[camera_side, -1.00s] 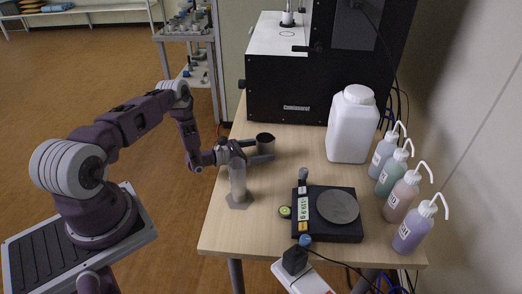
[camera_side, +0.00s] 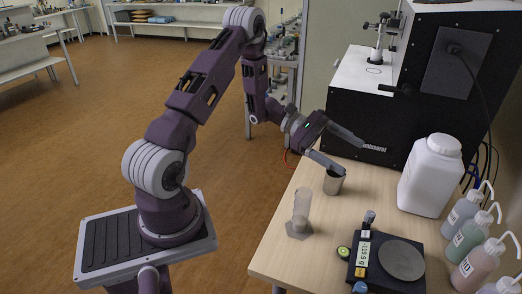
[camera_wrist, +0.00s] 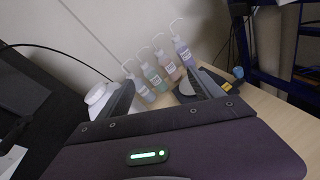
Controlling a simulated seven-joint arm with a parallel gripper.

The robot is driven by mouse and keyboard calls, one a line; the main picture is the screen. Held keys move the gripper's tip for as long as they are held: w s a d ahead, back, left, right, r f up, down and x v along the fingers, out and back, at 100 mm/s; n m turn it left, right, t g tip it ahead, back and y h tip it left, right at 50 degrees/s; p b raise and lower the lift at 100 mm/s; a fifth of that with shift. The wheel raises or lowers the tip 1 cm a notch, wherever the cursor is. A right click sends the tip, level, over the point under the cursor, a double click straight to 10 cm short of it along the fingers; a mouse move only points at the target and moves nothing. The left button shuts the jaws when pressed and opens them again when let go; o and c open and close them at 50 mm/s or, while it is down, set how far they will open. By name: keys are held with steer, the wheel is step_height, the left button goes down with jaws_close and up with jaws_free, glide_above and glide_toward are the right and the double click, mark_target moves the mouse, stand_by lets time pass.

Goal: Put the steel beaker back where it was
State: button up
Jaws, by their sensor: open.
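The steel beaker (camera_side: 334,181) is a small grey open cup standing upright on the wooden table, near its left edge in the side view. My gripper (camera_side: 354,159) is open and empty, raised over the table. Its lower finger overlaps the beaker's rim in the side view, and I cannot tell whether they touch. The wrist view shows both fingers spread apart (camera_wrist: 165,92) with nothing between them that they grip; the beaker does not show there.
A clear cylinder (camera_side: 301,212) stands close in front of the beaker. A black balance (camera_side: 385,263) with a round plate, a white jug (camera_side: 431,176) and several wash bottles (camera_side: 463,216) fill the right side. The black analyser (camera_side: 354,127) stands behind.

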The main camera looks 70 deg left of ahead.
steer(key=s+d+r+m+g+y, duration=0.5)
steer(key=s+d+r+m+g, duration=0.3)
steer(key=s+d+r+m, duration=0.6)
steer(key=s+a+m+t+y, duration=0.2)
steer(key=s+a+m+y, duration=0.1)
steer(key=s, duration=0.4)
steer(key=s+a+m+t+y, duration=0.3)
steer(key=s+y, duration=0.2)
steer(key=s, duration=0.1)
steer(key=shift+s+a+r+t, duration=0.25)
steer(key=shift+s+r+t, duration=0.05)
steer(key=shift+s+r, duration=0.1)
